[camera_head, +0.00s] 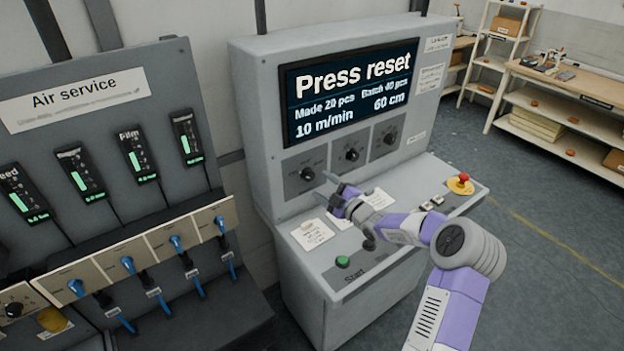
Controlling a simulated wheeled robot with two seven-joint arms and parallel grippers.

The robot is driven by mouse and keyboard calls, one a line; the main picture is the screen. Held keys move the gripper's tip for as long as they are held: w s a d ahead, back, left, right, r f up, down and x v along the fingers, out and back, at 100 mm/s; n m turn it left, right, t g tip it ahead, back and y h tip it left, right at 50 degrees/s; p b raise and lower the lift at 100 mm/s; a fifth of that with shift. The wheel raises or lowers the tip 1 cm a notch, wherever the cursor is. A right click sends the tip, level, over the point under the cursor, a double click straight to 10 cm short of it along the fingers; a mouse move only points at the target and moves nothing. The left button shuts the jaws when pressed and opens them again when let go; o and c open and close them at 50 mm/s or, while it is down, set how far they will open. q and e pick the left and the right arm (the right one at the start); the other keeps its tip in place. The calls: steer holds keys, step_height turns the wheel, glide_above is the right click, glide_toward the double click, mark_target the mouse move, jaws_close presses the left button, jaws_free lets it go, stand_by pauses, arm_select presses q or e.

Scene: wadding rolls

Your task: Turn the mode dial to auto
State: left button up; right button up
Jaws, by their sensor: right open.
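Three black dials sit in a row on the front of the grey console: a left dial (306,174), a middle dial (351,154) and a right dial (389,138). Their small labels are too blurred to read, so I cannot tell which is the mode dial or where it points. My right gripper (334,194) is open and empty over the sloping desk, below and a little right of the left dial and apart from it. My left gripper is out of view.
The screen (348,90) reads "Press reset". The desk carries a green start button (343,262), paper notes (311,234) and a red emergency button (463,179) on yellow. An air service panel (105,85) with blue valves stands left; shelves (560,110) stand back right.

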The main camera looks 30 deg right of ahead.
mark_target(311, 177)
steer(key=shift+w+a+f, duration=0.1)
steer(key=shift+w+a, duration=0.15)
steer(key=shift+w, duration=1.05)
steer(key=shift+w+a, duration=0.2)
steer(key=shift+w, duration=1.1)
steer(key=c, duration=1.1)
steer(key=shift+o, duration=0.2)
